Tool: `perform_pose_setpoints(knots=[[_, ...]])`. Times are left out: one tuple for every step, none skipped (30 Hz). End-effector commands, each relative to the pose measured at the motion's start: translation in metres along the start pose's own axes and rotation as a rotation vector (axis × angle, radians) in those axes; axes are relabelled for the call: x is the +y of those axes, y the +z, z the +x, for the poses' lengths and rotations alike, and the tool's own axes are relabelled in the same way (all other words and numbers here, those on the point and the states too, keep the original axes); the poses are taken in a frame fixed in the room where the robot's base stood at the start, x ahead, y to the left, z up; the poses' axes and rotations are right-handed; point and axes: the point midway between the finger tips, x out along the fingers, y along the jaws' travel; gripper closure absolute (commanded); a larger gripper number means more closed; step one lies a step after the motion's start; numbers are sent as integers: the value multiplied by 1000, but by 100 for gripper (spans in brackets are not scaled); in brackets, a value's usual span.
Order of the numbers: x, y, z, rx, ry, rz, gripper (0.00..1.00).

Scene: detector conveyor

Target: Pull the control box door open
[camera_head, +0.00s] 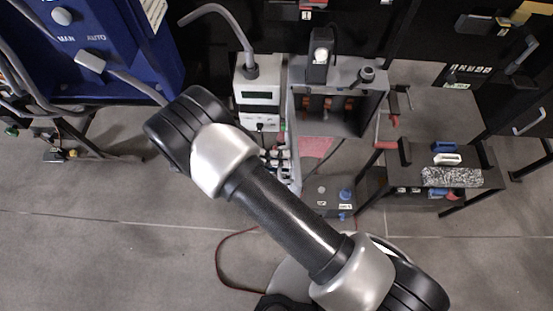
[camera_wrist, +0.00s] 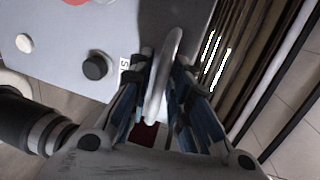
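In the wrist view a light grey panel (camera_wrist: 62,58), seemingly the control box door, fills the upper left. It carries a black knob (camera_wrist: 95,66), a white button (camera_wrist: 24,43) and part of a red one at the top edge. A curved grey metal handle (camera_wrist: 172,48) stands out at its right side. My gripper (camera_wrist: 163,78) has its blue-linked fingers drawn in close on both sides of the handle and looks shut on it. The finger contact is partly hidden. In the head view my arm covers the gripper, and I cannot make out this panel there.
A white device with a display (camera_head: 257,95) and an open grey box (camera_head: 345,75) stand at the middle. A dark table (camera_head: 440,165) is at right. Floor (camera_head: 80,235) is clear at lower left.

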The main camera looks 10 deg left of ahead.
Motion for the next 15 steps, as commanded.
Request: perform_pose_setpoints(knots=[[0, 0, 0, 0, 0, 0, 82], [0, 0, 0, 0, 0, 0, 82], [0, 0, 0, 0, 0, 0, 82], [0, 0, -1, 0, 0, 0, 82], [0, 0, -2, 0, 0, 0, 82], [0, 0, -5, -1, 1, 1, 82], [0, 0, -8, -2, 2, 2, 82], [1, 0, -12, -2, 2, 2, 82], [0, 0, -18, -3, 1, 2, 82], [1, 0, -23, -4, 2, 2, 82], [1, 0, -29, -4, 3, 2, 82], [1, 0, -38, -4, 3, 3, 82], [1, 0, -45, -4, 3, 3, 82], [1, 0, -52, -4, 3, 2, 82], [1, 0, -61, -4, 3, 3, 82]])
